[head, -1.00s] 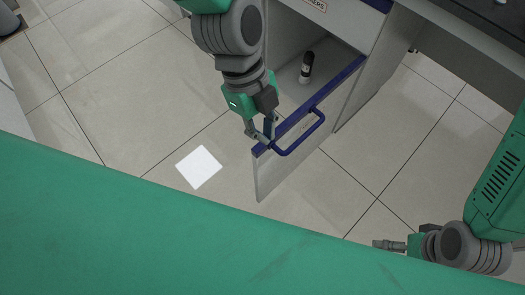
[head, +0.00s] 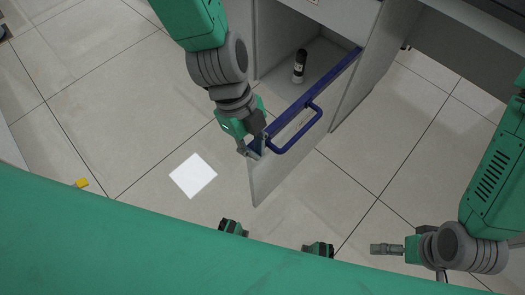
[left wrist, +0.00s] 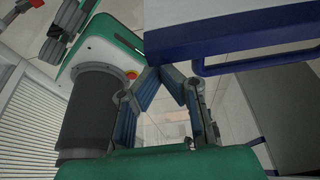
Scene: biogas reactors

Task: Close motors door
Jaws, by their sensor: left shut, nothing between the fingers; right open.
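The motors door (head: 280,160) is a grey panel with a blue top edge and a blue bar handle (head: 300,133). It stands swung open from the grey cabinet (head: 285,35). My left gripper (head: 252,152) is at the door's free outer end, beside the blue edge; I cannot tell if it touches. In the left wrist view its fingertips (left wrist: 168,76) meet with nothing between them, close to the door's blue edge (left wrist: 235,46). The handle also shows there (left wrist: 255,66). My right gripper (head: 383,248) is low at the right, away from the door, its finger gap hard to see.
A dark bottle with a white band (head: 299,66) stands inside the cabinet. A white square (head: 193,175) lies on the tiled floor left of the door. A small yellow object (head: 82,183) is at the far left.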

